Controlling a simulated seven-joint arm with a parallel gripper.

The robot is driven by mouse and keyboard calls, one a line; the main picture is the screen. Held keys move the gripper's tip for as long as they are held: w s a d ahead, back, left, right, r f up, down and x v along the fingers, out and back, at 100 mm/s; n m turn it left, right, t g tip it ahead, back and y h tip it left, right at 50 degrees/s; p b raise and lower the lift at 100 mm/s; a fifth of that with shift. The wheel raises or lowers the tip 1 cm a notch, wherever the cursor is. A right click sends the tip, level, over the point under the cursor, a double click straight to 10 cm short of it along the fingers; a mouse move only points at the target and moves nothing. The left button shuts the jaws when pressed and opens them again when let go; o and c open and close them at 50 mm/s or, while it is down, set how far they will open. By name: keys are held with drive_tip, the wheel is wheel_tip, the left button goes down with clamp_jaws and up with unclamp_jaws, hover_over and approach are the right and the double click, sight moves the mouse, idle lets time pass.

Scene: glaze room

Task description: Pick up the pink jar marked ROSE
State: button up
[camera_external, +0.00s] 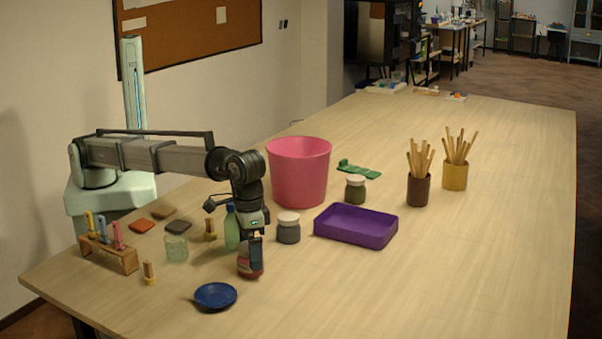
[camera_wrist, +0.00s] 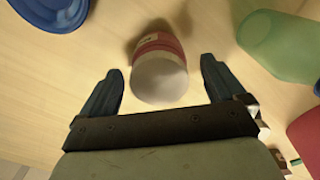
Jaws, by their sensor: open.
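In the wrist view a jar with a pinkish-red body and a pale lid (camera_wrist: 158,80) stands between my open fingers, slightly ahead of them. A small part of a white label shows on its side; I cannot read it. In the external view the reddish jar (camera_external: 250,270) stands on the table, partly hidden behind my gripper (camera_external: 251,252). My gripper points down at the jar. In the wrist view my gripper (camera_wrist: 162,92) has its two dark fingers apart, one on each side of the jar, with visible gaps.
A blue dish (camera_external: 215,296) lies close to the left of the jar. A green bottle (camera_external: 232,230) and a grey jar (camera_external: 288,233) stand behind it. A purple tray (camera_external: 355,227), a pink bucket (camera_external: 299,172) and an olive jar (camera_external: 355,190) are farther off. The front right table is clear.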

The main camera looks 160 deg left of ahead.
drive_tip(key=shift+f, duration=0.9)
drive_tip(key=shift+c, duration=0.4)
drive_tip(key=c, duration=1.2)
